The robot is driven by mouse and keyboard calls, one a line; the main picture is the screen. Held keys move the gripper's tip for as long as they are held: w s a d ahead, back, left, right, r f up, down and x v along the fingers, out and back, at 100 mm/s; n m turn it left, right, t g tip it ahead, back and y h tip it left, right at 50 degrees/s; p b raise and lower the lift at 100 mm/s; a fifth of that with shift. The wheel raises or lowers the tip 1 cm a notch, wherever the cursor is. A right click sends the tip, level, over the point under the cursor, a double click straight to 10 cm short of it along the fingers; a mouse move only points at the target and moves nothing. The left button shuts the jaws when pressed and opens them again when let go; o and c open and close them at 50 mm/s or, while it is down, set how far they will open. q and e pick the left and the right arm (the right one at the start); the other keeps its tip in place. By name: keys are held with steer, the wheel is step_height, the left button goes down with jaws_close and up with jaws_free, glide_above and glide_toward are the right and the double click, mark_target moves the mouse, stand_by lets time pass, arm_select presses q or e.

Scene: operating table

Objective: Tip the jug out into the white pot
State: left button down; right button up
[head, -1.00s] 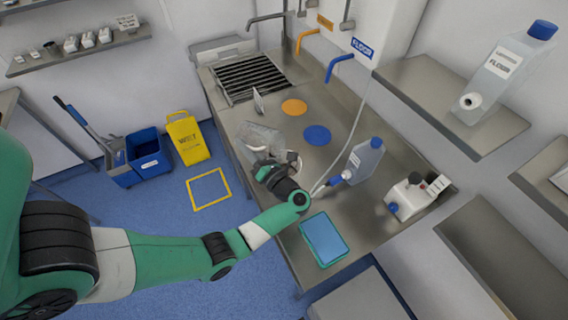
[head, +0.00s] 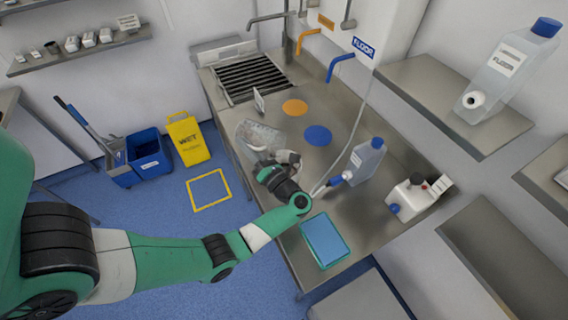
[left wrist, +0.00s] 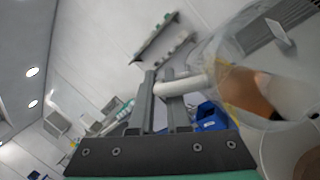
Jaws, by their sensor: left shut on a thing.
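My left gripper (head: 284,160) is shut on the handle of a clear jug (head: 250,133), above the steel table near its left edge. The jug is tilted, with its body to the upper left of the gripper. In the left wrist view the pale handle (left wrist: 182,87) lies between the fingers (left wrist: 166,92), and the clear jug body (left wrist: 236,62) fills the right side. Brown and white patches show through it; I cannot tell whether they are contents or things behind. I cannot make out the white pot clearly; the jug and gripper cover part of the table. My right gripper is out of view.
An orange disc (head: 294,107) and a blue disc (head: 317,135) lie beyond the jug. A clear blue-capped bottle (head: 366,162), a white container (head: 411,198) and a blue tray (head: 325,241) stand to the right. A sink grate (head: 249,78) is at the back.

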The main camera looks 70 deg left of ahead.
arm_select(q)
steer(key=shift+w+d+r+y+b, duration=0.45)
steer(key=shift+y+b, duration=0.35)
steer(key=shift+b, duration=0.3)
stand_by(1.0)
steer(key=shift+r, duration=0.1)
